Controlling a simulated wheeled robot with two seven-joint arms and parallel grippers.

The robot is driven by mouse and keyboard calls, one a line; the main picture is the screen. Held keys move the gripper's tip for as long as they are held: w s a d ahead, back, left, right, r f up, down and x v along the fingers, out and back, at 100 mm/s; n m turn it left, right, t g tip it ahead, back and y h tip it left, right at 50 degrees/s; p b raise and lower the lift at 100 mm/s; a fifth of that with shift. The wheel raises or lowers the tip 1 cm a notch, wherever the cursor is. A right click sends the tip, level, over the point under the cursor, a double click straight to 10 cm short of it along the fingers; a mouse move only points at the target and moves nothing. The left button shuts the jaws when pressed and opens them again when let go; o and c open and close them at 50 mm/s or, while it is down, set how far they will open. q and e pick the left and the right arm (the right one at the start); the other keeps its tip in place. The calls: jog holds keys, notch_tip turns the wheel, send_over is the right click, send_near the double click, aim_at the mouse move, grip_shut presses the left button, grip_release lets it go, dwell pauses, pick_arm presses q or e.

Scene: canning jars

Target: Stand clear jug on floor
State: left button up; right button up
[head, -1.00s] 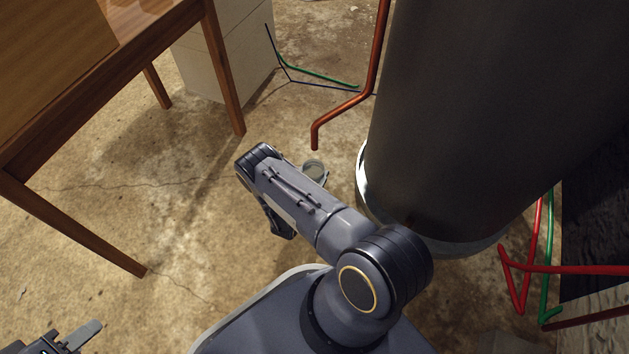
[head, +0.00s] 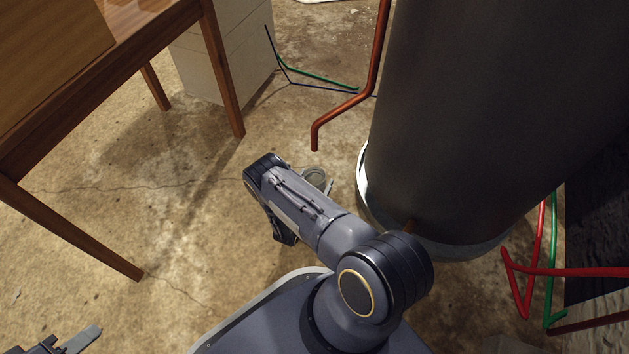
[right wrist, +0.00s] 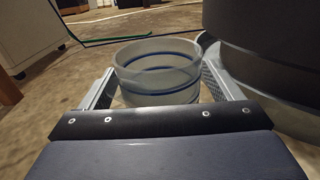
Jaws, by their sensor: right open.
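The clear jug (right wrist: 157,70) is a see-through round vessel with blue bands, and it stands upright between the fingers of my right gripper (right wrist: 160,88) in the right wrist view. The gripper is open, with a finger on either side of the jug; whether either touches it I cannot tell. In the head view the jug (head: 315,175) shows small on the floor (head: 180,240), partly hidden behind my right forearm. Only part of my left gripper (head: 78,342) shows at the bottom left corner, and its jaw state is unclear.
A large dark grey cylinder (head: 470,110) stands close to the right of the jug. A copper pipe (head: 345,108) ends near the jug. A wooden table (head: 70,110) and a pale cabinet (head: 245,50) are at the left and back. Red and green pipes (head: 535,265) are at right.

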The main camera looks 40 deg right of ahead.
jog(key=shift+r, duration=0.15)
jog(key=p+v, duration=0.2)
jog(key=v, duration=1)
